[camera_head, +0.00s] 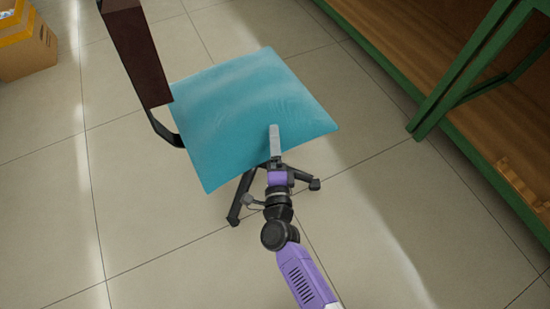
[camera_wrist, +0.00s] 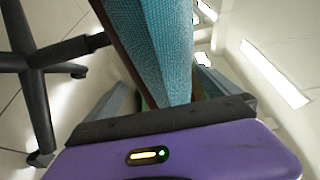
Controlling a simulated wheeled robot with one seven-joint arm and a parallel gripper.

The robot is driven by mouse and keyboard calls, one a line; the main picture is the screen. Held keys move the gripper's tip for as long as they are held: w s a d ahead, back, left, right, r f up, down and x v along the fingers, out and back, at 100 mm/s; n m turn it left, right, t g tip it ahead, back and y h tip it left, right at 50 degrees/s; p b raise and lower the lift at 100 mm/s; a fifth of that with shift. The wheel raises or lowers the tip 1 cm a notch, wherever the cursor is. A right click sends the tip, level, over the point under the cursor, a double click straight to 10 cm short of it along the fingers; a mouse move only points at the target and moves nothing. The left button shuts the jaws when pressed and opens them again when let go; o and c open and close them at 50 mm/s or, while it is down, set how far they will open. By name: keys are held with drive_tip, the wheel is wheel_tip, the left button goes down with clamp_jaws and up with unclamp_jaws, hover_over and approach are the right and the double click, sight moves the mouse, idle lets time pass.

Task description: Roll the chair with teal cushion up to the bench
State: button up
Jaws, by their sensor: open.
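The chair's teal cushion (camera_head: 245,105) fills the middle of the head view. Its dark backrest (camera_head: 138,50) stands at the left, and black base legs (camera_head: 240,195) show beneath. My gripper (camera_head: 274,135) is at the cushion's near edge. In the wrist view the cushion's edge (camera_wrist: 155,45) runs between the two fingers of my open gripper (camera_wrist: 165,95). I cannot tell whether either finger touches it. The green-framed wooden bench (camera_head: 440,125) stands to the right, apart from the chair. Black chair legs (camera_wrist: 35,75) also show at the left of the wrist view.
Cardboard boxes (camera_head: 25,45) with yellow parts stand at the upper left. The tiled floor (camera_head: 150,230) is clear around the chair, and a strip of bare floor lies between the chair and the bench.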

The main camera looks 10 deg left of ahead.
drive_tip(key=shift+w, duration=0.35)
drive_tip(key=shift+a, duration=0.1)
drive_tip(key=c, duration=2.1)
